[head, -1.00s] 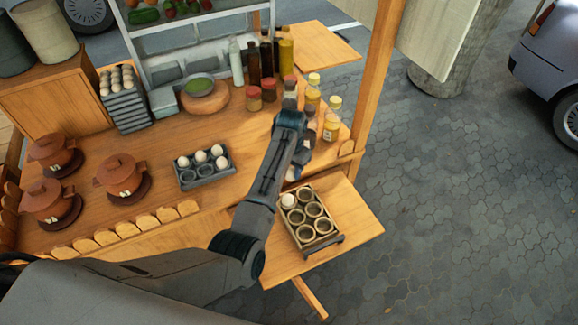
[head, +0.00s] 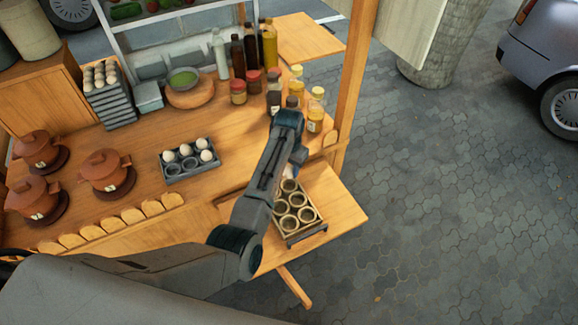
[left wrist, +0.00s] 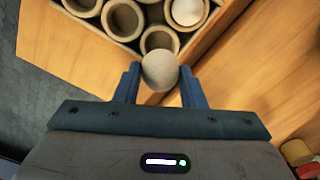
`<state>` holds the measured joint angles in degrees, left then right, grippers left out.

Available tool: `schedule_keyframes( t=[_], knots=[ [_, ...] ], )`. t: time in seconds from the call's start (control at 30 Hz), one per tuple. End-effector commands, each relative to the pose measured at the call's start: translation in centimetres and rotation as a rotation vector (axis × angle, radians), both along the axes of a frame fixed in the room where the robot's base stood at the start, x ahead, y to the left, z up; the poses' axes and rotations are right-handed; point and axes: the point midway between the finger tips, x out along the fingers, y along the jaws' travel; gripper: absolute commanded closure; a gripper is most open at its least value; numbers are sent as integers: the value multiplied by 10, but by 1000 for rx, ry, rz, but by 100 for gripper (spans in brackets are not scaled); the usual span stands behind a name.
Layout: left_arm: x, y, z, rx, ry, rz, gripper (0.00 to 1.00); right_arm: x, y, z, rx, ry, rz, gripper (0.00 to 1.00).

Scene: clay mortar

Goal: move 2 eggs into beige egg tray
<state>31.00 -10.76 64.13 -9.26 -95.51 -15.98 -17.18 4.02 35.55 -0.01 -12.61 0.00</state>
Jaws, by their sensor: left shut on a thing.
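The beige egg tray (head: 306,232) stands on the side shelf in the head view, partly hidden by my left arm. In the left wrist view the tray (left wrist: 125,19) shows one white egg (left wrist: 188,11) in a cup at the top, and the other visible cups are empty. My left gripper (left wrist: 159,77) is shut on another white egg (left wrist: 159,69), held beside the tray's edge in that view. The dark grey egg tray (head: 190,172) on the counter holds several white eggs (head: 185,150), with empty cups at its front. My right gripper is not in view.
Bottles and jars (head: 315,110) stand close behind my left arm, near the wooden post (head: 357,75). Brown pots (head: 106,170) are at the left. A stack of egg trays (head: 107,95) stands at the back. The side shelf (head: 345,215) is bare right of the beige tray.

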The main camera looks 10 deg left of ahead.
Motion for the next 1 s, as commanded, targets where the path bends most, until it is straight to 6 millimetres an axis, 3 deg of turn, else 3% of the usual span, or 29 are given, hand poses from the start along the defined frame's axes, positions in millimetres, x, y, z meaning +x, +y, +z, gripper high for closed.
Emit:
schedule_keyframes(
  t=[0.4, 0.7, 1.0],
  knots=[
    [0, 0, -6, 0, 0, 0, 71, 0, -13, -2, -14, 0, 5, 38],
    [0, 0, -19, 0, 0, 0, 71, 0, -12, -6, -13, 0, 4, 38],
    [0, 0, -20, 0, 0, 0, 71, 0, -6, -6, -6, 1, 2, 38]
  ],
)
